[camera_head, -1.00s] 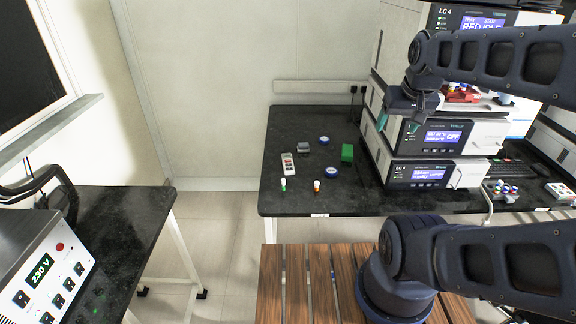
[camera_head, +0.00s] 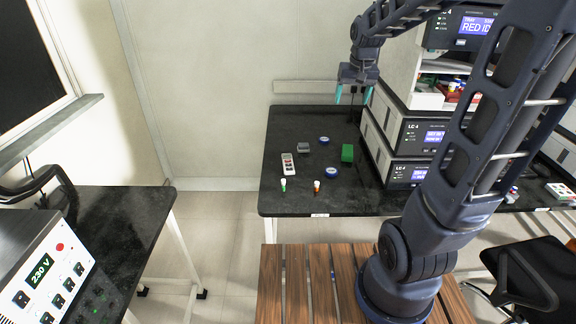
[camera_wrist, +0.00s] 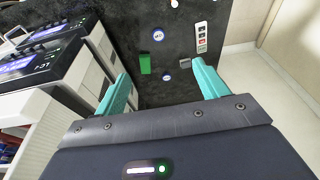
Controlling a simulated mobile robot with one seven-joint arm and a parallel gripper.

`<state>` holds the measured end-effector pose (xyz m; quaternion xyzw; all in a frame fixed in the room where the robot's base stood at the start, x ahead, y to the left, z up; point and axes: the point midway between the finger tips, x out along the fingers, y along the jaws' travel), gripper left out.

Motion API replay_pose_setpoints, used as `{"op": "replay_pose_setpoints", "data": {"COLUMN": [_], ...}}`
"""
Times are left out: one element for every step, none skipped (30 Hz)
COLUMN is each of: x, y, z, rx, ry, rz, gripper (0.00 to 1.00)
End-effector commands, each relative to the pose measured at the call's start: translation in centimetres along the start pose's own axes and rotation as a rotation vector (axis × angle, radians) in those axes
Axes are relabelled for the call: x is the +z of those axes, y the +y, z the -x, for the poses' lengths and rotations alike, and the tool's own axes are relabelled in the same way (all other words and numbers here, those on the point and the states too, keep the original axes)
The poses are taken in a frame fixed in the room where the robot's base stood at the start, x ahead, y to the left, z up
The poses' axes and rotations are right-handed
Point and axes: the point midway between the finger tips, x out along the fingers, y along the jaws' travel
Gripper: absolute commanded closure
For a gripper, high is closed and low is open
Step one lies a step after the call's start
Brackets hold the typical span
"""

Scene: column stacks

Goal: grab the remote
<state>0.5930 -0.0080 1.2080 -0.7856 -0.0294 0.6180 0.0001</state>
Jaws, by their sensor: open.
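The remote (camera_head: 288,163) is white with coloured buttons and lies flat on the dark bench, left of the other small items. In the wrist view the remote (camera_wrist: 201,37) shows near the top, beyond the right finger and apart from it. My gripper (camera_head: 353,95) is high above the back of the bench, to the right of the remote. Its teal fingers point down, and in the wrist view (camera_wrist: 160,90) they are wide apart with nothing between them but bench and small items far below.
A green block (camera_head: 347,153), a grey block (camera_head: 304,148), two blue tape rolls (camera_head: 331,173) and two small vials (camera_head: 317,186) share the bench (camera_head: 285,128). Stacked LC instruments (camera_head: 416,137) stand close on the right. The bench left of the remote is clear.

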Motion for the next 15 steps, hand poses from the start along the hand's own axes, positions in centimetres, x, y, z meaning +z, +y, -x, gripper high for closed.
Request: {"op": "replay_pose_setpoints", "data": {"x": [-1.1, -1.8, -2.6, -3.2, -3.8, -4.6, -5.2, -5.8, -6.5, -7.0, -7.6, -8.3, -8.7, -9.2, -9.8], "y": [-0.7, -1.0, -1.4, -1.8, -2.2, -2.7, -3.1, -3.4, -4.0, -4.4, -4.8, -5.3, -5.7, -6.2, -6.8], "z": [-1.1, -1.6, -2.4, -3.0, -3.6, -4.4, -5.0, -5.7, -6.6, -7.3, -8.0, -9.0, -9.8, -10.5, -11.6], "rx": [-0.001, -0.002, -0.002, -0.003, -0.003, -0.003, -0.004, -0.004, -0.004, -0.004, -0.004, -0.003, -0.003, -0.003, -0.002], "ry": [-0.014, -0.020, -0.028, -0.033, -0.039, -0.046, -0.052, -0.058, -0.065, -0.072, -0.077, -0.085, -0.091, -0.096, -0.103], "rz": [0.005, 0.006, 0.007, 0.008, 0.009, 0.011, 0.012, 0.014, 0.016, 0.017, 0.019, 0.020, 0.020, 0.022, 0.024], "gripper": [0.27, 0.27, 0.27, 0.27, 0.27, 0.27, 0.27, 0.27, 0.27, 0.27, 0.27, 0.27, 0.27, 0.27, 0.27]}}
